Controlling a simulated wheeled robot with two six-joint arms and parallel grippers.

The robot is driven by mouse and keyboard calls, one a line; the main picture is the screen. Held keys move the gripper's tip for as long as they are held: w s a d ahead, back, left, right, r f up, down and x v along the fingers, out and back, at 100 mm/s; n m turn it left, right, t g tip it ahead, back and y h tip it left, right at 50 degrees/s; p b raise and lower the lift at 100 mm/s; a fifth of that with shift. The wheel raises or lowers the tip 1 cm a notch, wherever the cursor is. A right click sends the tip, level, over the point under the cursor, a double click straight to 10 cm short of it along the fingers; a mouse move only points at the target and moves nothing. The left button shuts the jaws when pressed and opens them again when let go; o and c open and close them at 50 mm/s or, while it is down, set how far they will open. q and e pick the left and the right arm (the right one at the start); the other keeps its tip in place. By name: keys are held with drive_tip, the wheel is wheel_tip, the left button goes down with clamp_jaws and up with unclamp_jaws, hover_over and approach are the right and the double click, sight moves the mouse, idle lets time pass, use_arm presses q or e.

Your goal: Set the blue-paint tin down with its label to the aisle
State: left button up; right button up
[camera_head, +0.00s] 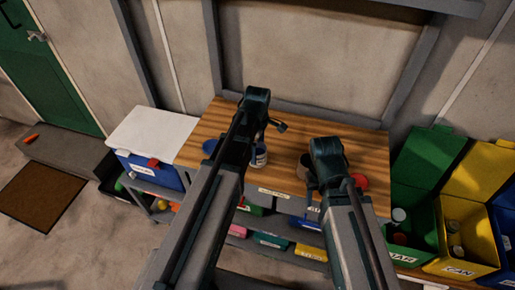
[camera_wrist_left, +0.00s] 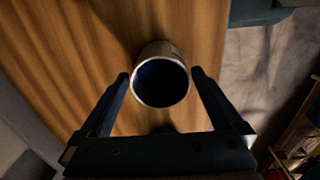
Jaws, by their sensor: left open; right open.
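The blue-paint tin (camera_head: 260,156) stands upright on the wooden bench top, partly hidden behind my left gripper (camera_head: 266,128). A pale label patch shows on the side facing the head camera. In the left wrist view the tin (camera_wrist_left: 161,82) shows its open round top with dark blue inside.
The wooden bench (camera_head: 285,140) also bears a blue round item (camera_head: 210,147), another tin (camera_head: 304,167) and a red round item (camera_head: 359,181). A white-lidded cooler (camera_head: 152,135) stands left. Green, yellow and blue bins (camera_head: 465,225) stand right. Shelves with boxes lie below the bench.

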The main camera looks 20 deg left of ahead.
wheel_tip(320, 180, up, 12)
drive_tip(key=p, duration=1.1)
drive_tip(key=shift+f, duration=0.2)
